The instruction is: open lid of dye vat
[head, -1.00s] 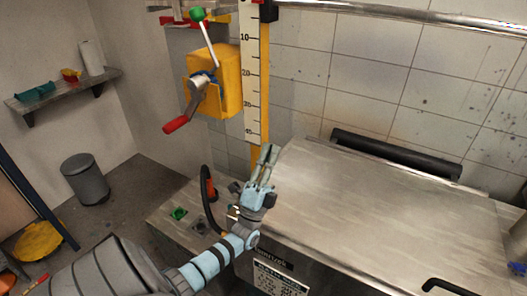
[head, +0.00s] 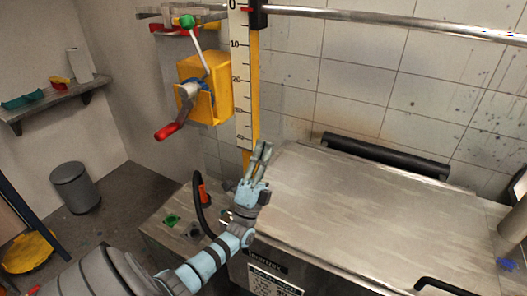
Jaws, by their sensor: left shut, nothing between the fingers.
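The dye vat appears to be the large metal box whose flat steel lid (head: 370,215) lies shut across the right of the head view. A black bar handle (head: 445,286) shows at the lid's front edge, partly cut off by the bottom of the picture. A label (head: 273,280) is on the vat's front. My left gripper (head: 263,152) is shut and empty, fingers pointing up, near the lid's left back corner and well away from the handle. I cannot tell whether it touches the lid. My right gripper is not in view.
A yellow crank box (head: 212,88) with a red-ended handle and a ruler post (head: 241,80) stand behind my left gripper. A black hose (head: 199,208) rises from the side counter. A dark roller bar (head: 385,155) lies behind the lid. A grey bin (head: 75,187) stands far left.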

